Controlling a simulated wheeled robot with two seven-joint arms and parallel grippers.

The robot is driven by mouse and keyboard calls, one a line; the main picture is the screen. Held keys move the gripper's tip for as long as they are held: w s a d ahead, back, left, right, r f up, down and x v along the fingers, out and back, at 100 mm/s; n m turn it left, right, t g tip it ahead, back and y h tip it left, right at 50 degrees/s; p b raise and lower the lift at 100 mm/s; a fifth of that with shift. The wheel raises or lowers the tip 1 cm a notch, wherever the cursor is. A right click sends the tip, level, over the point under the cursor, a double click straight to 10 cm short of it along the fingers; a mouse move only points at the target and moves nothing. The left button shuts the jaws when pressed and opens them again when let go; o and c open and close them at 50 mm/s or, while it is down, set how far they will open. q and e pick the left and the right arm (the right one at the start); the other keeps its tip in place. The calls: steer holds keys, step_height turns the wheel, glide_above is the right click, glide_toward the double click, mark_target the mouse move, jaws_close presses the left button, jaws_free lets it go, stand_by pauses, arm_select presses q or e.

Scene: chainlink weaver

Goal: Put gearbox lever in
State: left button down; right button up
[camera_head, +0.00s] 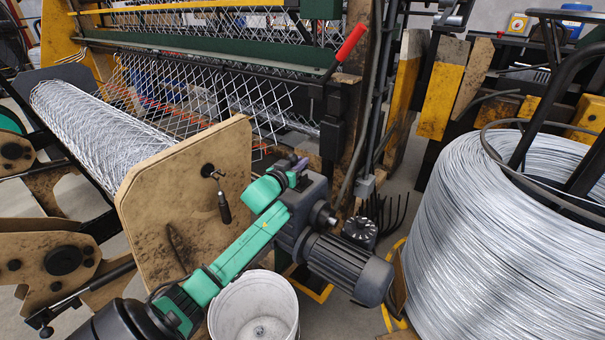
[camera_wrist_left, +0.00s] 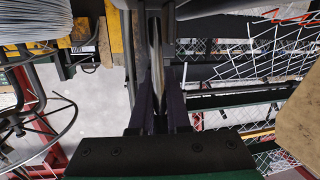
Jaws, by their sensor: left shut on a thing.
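My left gripper (camera_head: 301,164) is in the middle of the head view, beside the grey gearbox and motor (camera_head: 345,266). In the left wrist view its dark fingers (camera_wrist_left: 158,105) are shut on a thin grey upright bar (camera_wrist_left: 154,45), which looks like the gearbox lever. My wrist hides most of this bar in the head view, so I cannot tell how it sits. A separate lever with a red handle (camera_head: 351,46) slants up to the right from a black box (camera_head: 336,118) on the machine post. My right gripper is not in view.
A big coil of wire (camera_head: 487,235) stands at the right. A roll of chainlink mesh (camera_head: 98,125) with a wooden end plate (camera_head: 160,215) is at the left. A white bucket (camera_head: 254,310) stands below my left arm. Mesh hangs on the machine behind.

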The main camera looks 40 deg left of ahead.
arm_select(q)
steer(key=shift+s+f+t+b, duration=0.25)
steer(key=shift+s+t+b, duration=0.15)
steer(key=shift+t+b, duration=0.5)
steer(key=shift+s+r+b, duration=0.1)
steer(key=shift+r+b, duration=0.05)
steer(key=shift+b, duration=0.3)
steer(key=c, duration=0.9)
jaws_free()
steer(key=shift+s+r, duration=0.1)
